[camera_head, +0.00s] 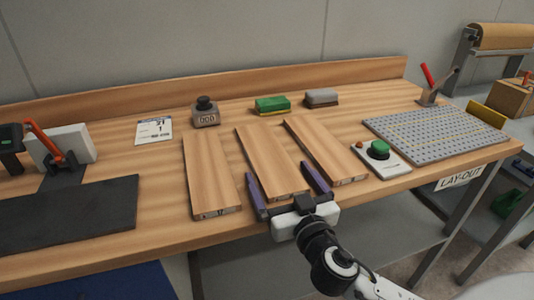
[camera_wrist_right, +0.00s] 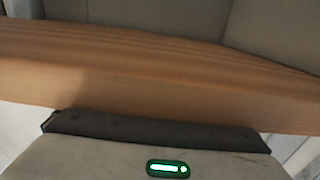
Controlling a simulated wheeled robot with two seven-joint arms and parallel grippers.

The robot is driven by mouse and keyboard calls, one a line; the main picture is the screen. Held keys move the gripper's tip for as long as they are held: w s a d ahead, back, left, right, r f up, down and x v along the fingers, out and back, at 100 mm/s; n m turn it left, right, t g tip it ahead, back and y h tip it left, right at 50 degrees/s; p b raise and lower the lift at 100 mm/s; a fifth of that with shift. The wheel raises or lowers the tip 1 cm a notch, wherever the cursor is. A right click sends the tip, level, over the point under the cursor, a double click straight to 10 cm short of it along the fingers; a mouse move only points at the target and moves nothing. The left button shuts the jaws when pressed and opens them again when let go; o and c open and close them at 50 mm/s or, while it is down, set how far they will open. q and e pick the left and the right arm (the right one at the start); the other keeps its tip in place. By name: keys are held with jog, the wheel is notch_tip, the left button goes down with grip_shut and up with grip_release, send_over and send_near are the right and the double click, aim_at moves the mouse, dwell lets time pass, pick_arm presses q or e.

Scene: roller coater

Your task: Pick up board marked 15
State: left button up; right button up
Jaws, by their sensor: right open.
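Three wooden boards lie side by side on the bench: a left board (camera_head: 211,172), a middle board (camera_head: 268,160) and a right board (camera_head: 324,148). The left board's front end has a mark that looks like 17. The right board's end mark is too small to read. The middle board's end mark is largely hidden by my gripper. My right gripper (camera_head: 287,187) is open, its fingers on either side of the middle board's near end. I cannot tell whether they touch it. In the right wrist view, wood (camera_wrist_right: 150,75) fills the middle behind a dark finger. My left gripper is not in view.
A weight (camera_head: 205,112), a calendar card (camera_head: 154,131), a green sponge block (camera_head: 272,106) and a grey block (camera_head: 321,98) stand behind the boards. A green button box (camera_head: 379,158) and perforated plate (camera_head: 435,131) lie right. A dark mat (camera_head: 65,215) lies left.

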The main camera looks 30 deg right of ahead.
jog(key=shift+c, duration=0.4)
jog(key=c, duration=1.3)
